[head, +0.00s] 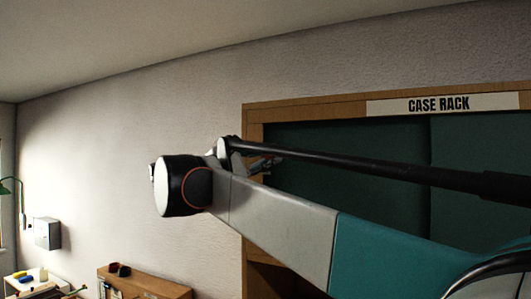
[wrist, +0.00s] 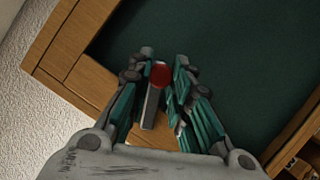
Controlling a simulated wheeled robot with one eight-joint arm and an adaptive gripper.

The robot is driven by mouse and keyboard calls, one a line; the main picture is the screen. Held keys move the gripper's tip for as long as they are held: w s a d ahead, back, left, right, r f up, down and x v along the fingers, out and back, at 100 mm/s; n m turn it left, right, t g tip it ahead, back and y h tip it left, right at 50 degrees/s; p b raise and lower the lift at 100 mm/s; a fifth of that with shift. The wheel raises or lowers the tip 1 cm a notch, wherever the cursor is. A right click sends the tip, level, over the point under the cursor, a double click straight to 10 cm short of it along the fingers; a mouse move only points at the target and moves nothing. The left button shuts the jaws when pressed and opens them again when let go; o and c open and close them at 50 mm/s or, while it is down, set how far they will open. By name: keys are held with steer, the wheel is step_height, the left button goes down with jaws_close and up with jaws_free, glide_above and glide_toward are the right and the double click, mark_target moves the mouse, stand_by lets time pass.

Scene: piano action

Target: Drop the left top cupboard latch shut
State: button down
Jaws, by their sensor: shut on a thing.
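The latch (wrist: 151,110) shows in the wrist view as a grey bar with a round red knob (wrist: 159,75) at its far end. It lies against the wooden frame at a corner of the dark green door (wrist: 225,50). My gripper (wrist: 161,72) has its teal-padded fingers on both sides of the latch, closed on it near the knob. In the head view my gripper (head: 265,162) is at the left edge of the cupboard, partly behind my arm. The latch cannot be made out there, and its lower end is partly hidden in the wrist view.
The cupboard's wooden frame (head: 253,125) carries a "CASE RACK" sign (head: 440,104) above two dark green doors. A bare plaster wall (head: 120,150) lies to the left. A low wooden shelf (head: 145,283) and a grey wall box (head: 47,233) stand at lower left.

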steer(key=shift+s+d+f+m+g+y+p, duration=0.15)
steer(key=shift+f+m+g, duration=0.25)
steer(key=shift+m, duration=0.45)
steer(key=shift+w+f+m+g+y+p, duration=0.1)
steer(key=shift+f+m+g, duration=0.1)
steer(key=shift+f+m, duration=0.5)
steer(key=shift+s+d+f+m+g+y+p, duration=0.15)
steer(key=shift+f+m+g, duration=0.15)
steer(key=shift+m, duration=0.75)
steer(key=shift+w+f, duration=0.1)
steer(key=c, duration=1.4)
jaws_free()
steer(key=shift+v, duration=3.8)
